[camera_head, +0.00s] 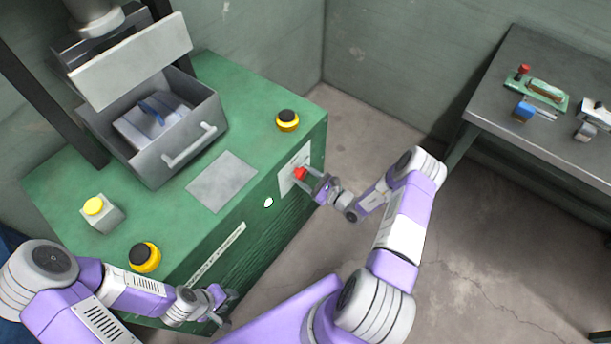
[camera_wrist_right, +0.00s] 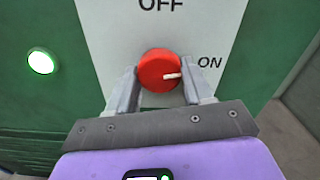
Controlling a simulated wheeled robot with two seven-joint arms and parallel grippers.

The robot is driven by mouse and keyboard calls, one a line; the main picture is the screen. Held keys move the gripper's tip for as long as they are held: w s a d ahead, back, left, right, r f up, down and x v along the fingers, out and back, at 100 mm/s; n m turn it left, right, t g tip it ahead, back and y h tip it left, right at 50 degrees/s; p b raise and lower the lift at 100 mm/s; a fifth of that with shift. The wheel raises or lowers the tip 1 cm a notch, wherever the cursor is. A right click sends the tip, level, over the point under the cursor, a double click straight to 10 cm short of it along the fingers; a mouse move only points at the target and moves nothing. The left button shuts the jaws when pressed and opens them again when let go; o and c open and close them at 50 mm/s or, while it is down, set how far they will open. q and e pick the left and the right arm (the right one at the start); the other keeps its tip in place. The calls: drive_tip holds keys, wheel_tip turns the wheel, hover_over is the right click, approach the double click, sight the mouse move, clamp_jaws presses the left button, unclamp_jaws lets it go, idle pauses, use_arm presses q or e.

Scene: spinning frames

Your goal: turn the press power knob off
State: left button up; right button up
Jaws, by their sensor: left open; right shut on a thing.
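The red power knob (camera_head: 300,174) is on a white plate (camera_head: 289,165) on the front of the green press. In the right wrist view the knob (camera_wrist_right: 158,71) is round, and its white pointer mark points right, toward ON. OFF is printed above it. My right gripper (camera_head: 309,181) is shut on the knob, with one finger on each side of it in the right wrist view (camera_wrist_right: 158,85). My left gripper (camera_head: 226,298) is open and empty, low in front of the press at the left.
A white light (camera_head: 268,202) glows beside the plate. The press top (camera_head: 248,105) has black-and-yellow buttons (camera_head: 287,120), a yellow button on a box (camera_head: 94,206) and a grey drawer-like box (camera_head: 190,130) with a handle. A table (camera_head: 507,90) with tools stands at the right.

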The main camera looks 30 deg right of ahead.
drive_tip(key=n+p, duration=0.1)
drive_tip(key=n, duration=0.3)
drive_tip(key=n+p, duration=0.1)
drive_tip(key=n, duration=0.3)
drive_tip(key=shift+d+r+p, duration=0.1)
drive_tip(key=shift+p, duration=0.2)
drive_tip(key=n+p, duration=0.1)
drive_tip(key=n, duration=0.2)
drive_tip(key=shift+n, duration=0.4)
drive_tip(key=shift+n+p, duration=0.8)
drive_tip(key=shift+n, duration=1)
drive_tip(key=o, duration=1)
drive_tip(key=shift+o, duration=0.2)
drive_tip(key=p+v, duration=0.1)
drive_tip(key=v, duration=0.6)
drive_tip(key=shift+s, duration=0.3)
